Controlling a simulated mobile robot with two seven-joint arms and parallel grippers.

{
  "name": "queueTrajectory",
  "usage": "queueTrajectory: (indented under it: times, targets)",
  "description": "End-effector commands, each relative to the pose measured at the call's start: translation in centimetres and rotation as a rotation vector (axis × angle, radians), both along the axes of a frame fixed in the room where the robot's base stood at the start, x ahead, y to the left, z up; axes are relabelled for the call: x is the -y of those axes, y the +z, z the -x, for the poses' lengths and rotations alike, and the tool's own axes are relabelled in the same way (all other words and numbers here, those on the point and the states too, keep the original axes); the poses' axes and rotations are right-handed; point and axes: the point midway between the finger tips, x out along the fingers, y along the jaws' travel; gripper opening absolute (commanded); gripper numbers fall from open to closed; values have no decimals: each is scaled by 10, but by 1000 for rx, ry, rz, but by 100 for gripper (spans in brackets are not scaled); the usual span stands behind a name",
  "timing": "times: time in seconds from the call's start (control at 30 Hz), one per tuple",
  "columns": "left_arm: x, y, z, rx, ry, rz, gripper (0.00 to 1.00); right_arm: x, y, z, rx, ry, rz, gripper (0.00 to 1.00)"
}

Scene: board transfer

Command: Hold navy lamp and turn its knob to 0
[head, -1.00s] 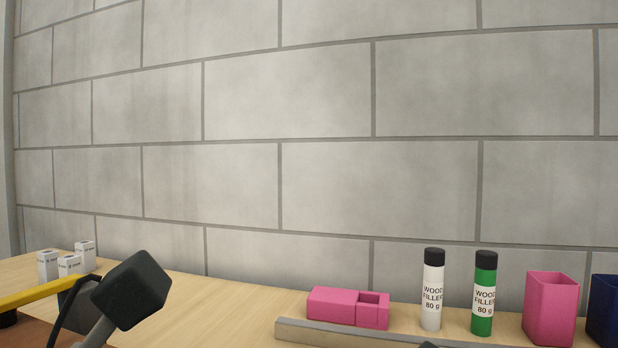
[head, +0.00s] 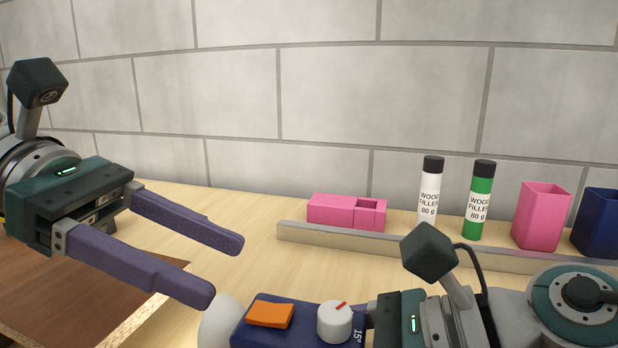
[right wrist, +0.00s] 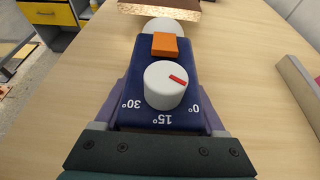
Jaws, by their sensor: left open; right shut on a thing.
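The navy lamp (head: 285,322) is low in the middle of the head view. It has an orange switch (right wrist: 165,46), a white knob (right wrist: 163,93) and a rounded white end (head: 216,328). The knob's red mark (right wrist: 178,80) points right, toward the side of the 0° label; 15° and 30° are also printed. I cannot tell whether it lines up exactly with 0°. My right gripper (right wrist: 165,118) is shut on the lamp's body at the label end. My left gripper (head: 215,268) is open and empty, its fingertips up and left of the lamp, apart from the knob.
A metal strip (head: 325,240) lies behind the lamp. Behind it stand a pink box (head: 330,211), white (head: 429,195) and green (head: 478,205) wood filler tubes, and pink (head: 540,215) and navy (head: 597,225) cups. A brown board (head: 100,290) lies at left, under my left gripper.

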Motion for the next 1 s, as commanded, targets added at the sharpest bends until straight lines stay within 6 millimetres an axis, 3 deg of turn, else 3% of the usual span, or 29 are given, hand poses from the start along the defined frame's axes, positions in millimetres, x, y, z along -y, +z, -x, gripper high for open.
queueTrajectory:
  times: [0.1,0.57,1.0]
  targets:
    - [-26,11,-4,1,5,-2,62,0,0,0,0,0,0,3]
    - [32,93,-25,-156,159,284,62,0,0,0,0,0,0,3]
    - [67,184,-33,-477,243,589,62,0,0,0,0,0,0,3]
